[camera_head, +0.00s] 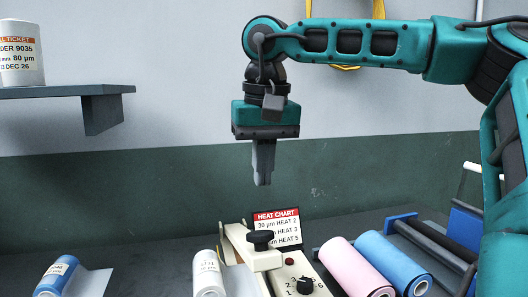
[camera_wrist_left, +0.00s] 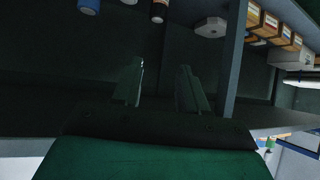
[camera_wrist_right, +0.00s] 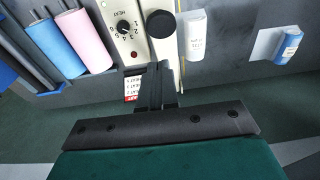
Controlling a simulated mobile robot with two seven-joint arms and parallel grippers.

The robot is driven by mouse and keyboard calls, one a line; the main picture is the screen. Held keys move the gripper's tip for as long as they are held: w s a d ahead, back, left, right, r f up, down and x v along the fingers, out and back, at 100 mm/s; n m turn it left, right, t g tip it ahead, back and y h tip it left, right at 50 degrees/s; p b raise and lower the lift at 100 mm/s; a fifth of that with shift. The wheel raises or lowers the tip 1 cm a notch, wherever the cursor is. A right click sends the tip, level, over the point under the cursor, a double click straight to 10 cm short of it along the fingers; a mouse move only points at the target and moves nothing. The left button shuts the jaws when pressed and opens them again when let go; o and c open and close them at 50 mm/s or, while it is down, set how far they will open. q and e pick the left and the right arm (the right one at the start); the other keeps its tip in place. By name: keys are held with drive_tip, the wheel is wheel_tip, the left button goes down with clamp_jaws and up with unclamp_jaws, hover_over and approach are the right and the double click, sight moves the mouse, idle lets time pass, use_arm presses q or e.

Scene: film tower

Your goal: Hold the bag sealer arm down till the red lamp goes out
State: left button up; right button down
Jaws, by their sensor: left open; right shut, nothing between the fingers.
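The bag sealer (camera_head: 285,276) is a cream machine on the bench, with a numbered heat dial (camera_head: 305,285). Its cream arm carries a round black knob (camera_head: 261,239); the knob also shows in the right wrist view (camera_wrist_right: 161,23). The small lamp (camera_wrist_right: 134,54) beside the dial looks dark red; I cannot tell for certain whether it is lit. My right gripper (camera_head: 263,183) is shut and empty, pointing down above the knob and clear of it. My left gripper (camera_wrist_left: 160,78) is open and empty, away from the sealer, and shows only in the left wrist view.
A heat chart card (camera_head: 277,227) stands behind the sealer. A white roll (camera_head: 208,274) is left of it; pink (camera_head: 352,268) and blue (camera_head: 390,263) rolls are right. Another blue roll (camera_head: 57,275) lies far left. A wall shelf (camera_head: 60,91) holds a labelled roll.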

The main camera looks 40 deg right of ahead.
drive_tip(key=b, duration=0.1)
hover_over(263, 231)
wheel_tip(263, 231, down, 6)
drive_tip(key=shift+s, duration=0.1)
drive_tip(key=shift+s+a+f, duration=0.15)
drive_tip(key=shift+a+f, duration=0.05)
drive_tip(key=shift+f, duration=0.3)
use_arm(q)
drive_tip(key=shift+w+d+r, duration=0.1)
drive_tip(key=shift+w+d, duration=0.3)
drive_tip(key=shift+w, duration=0.05)
